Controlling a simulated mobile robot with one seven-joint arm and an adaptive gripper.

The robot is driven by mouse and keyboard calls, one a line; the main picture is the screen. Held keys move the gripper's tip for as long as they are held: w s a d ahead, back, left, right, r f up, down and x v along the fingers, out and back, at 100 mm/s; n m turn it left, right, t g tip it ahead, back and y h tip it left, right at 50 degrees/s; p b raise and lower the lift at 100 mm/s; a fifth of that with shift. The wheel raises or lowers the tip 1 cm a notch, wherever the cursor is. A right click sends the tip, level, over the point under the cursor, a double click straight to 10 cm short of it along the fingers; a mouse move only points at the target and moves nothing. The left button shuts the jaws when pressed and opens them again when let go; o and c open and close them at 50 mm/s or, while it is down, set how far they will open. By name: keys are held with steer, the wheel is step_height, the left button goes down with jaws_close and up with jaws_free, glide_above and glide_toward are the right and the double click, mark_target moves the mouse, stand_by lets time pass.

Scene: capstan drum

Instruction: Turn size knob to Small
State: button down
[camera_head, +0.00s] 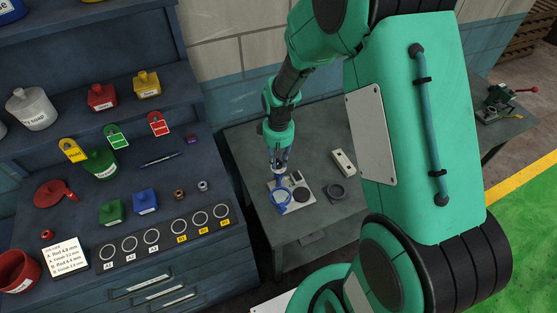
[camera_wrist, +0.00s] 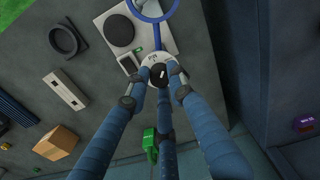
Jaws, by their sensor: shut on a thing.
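A pale panel (camera_head: 302,204) lies on the grey-green table in the head view, and it also shows in the wrist view (camera_wrist: 170,42). It carries a black disc (camera_wrist: 118,29), a small dark display (camera_wrist: 129,63) and a blue ring (camera_wrist: 152,17). The size knob, dark with a white pointer mark (camera_wrist: 161,73), sits on a round white dial (camera_wrist: 152,60) at the panel's end. My gripper (camera_wrist: 160,88) points down over the dial, its fingers closed around the knob. In the head view my gripper (camera_head: 279,164) hides the knob. The dial's lettering is partly covered and unreadable.
A white block with dark spots (camera_head: 343,162) and a dark ring (camera_head: 336,191) lie on the same table. A blue workbench at left holds coloured containers and padlock-shaped tags (camera_head: 117,137). The bare table front is clear.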

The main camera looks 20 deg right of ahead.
mark_target(278, 162)
steer(key=shift+m, duration=1.8)
steer(key=c, duration=1.5)
jaws_free()
steer(key=shift+r, duration=0.15)
step_height(278, 162, up, 12)
steer(key=shift+f, duration=0.15)
